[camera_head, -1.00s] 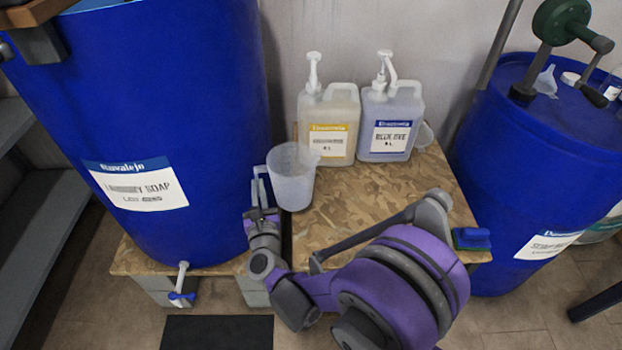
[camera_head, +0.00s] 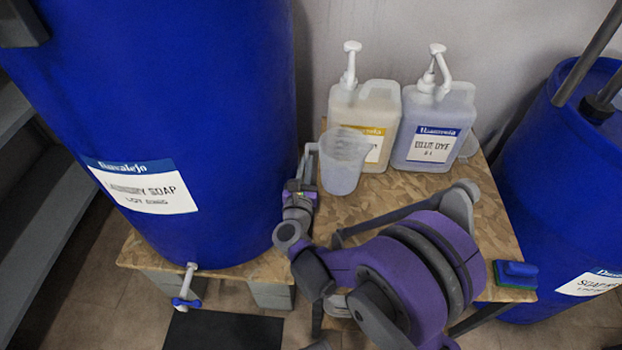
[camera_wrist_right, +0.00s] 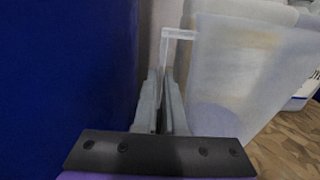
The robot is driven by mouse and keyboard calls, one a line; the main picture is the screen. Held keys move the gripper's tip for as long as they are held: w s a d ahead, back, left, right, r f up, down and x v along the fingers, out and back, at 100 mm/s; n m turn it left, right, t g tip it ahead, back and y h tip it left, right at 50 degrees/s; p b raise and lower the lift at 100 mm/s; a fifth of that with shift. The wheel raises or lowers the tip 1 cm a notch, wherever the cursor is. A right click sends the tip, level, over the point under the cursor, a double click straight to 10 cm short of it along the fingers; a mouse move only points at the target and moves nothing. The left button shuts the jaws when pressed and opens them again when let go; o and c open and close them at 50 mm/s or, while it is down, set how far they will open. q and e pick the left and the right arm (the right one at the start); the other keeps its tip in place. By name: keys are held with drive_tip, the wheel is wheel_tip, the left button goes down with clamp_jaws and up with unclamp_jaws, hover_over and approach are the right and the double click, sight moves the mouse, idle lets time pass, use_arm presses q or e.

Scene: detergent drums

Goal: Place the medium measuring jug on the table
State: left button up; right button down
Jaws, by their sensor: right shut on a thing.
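The measuring jug (camera_head: 343,168) is a translucent whitish cup with its handle on the left. It is upright in front of the yellow-labelled bottle, over the wooden table (camera_head: 415,188). My right gripper (camera_head: 309,168) is shut on its handle; the wrist view shows the fingers (camera_wrist_right: 165,100) around the handle (camera_wrist_right: 180,34) and the jug's wall (camera_wrist_right: 245,75) close on the right. I cannot tell whether the jug's base touches the table. My left gripper is out of view.
A big blue laundry soap drum (camera_head: 170,110) stands close left of the gripper. A yellow-labelled pump bottle (camera_head: 372,105) and a blue-labelled one (camera_head: 435,130) stand behind the jug. Another blue drum (camera_head: 550,190) is at right.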

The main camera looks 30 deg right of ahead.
drive_tip(key=shift+f+b, duration=0.7)
drive_tip(key=shift+f, duration=1.6)
drive_tip(key=c, duration=1)
unclamp_jaws()
drive_tip(key=shift+f, duration=0.1)
